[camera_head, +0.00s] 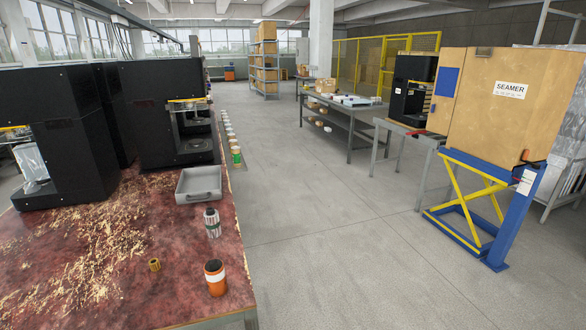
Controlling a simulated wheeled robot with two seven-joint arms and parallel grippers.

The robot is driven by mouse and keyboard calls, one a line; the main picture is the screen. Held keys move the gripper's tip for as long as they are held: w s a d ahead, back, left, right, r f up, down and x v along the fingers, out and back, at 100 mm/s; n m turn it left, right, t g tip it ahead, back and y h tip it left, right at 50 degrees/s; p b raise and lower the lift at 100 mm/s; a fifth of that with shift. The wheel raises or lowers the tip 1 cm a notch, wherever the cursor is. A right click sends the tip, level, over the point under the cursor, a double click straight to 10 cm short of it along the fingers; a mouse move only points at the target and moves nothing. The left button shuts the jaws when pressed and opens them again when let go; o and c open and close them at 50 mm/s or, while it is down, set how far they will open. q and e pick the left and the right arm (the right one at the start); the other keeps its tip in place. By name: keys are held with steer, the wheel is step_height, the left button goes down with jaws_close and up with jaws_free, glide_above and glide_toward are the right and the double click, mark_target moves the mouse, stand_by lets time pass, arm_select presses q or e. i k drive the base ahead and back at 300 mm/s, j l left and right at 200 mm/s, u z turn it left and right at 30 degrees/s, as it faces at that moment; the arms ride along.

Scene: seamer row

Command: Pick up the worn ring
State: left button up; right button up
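A small brass-coloured ring-like piece (154,265) sits on the red, worn-looking tabletop (190,285) near the front. It looks like the ring of the task, but it is too small to tell its wear. Nothing covers it. Neither of my grippers shows in the head view.
An orange container with a dark top (215,279) stands right of the ring, near the table's right edge. A silver-and-dark canister (212,223) and an empty grey tray (199,184) are farther back. Black machines (165,115) line the left. Pale shavings litter the tabletop.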

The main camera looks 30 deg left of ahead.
mark_target(210, 211)
steer(key=i+l, duration=0.1)
steer(key=i, duration=0.6)
steer(key=i+l+z, duration=0.1)
steer(key=i, duration=0.6)
steer(key=i+j+u, duration=0.2)
steer(key=i+u, duration=0.15)
steer(key=u, duration=0.15)
steer(key=i+u, duration=0.7)
steer(key=u, duration=0.25)
steer(key=i+l+u, duration=0.25)
steer(key=u, duration=0.25)
steer(key=i, duration=0.1)
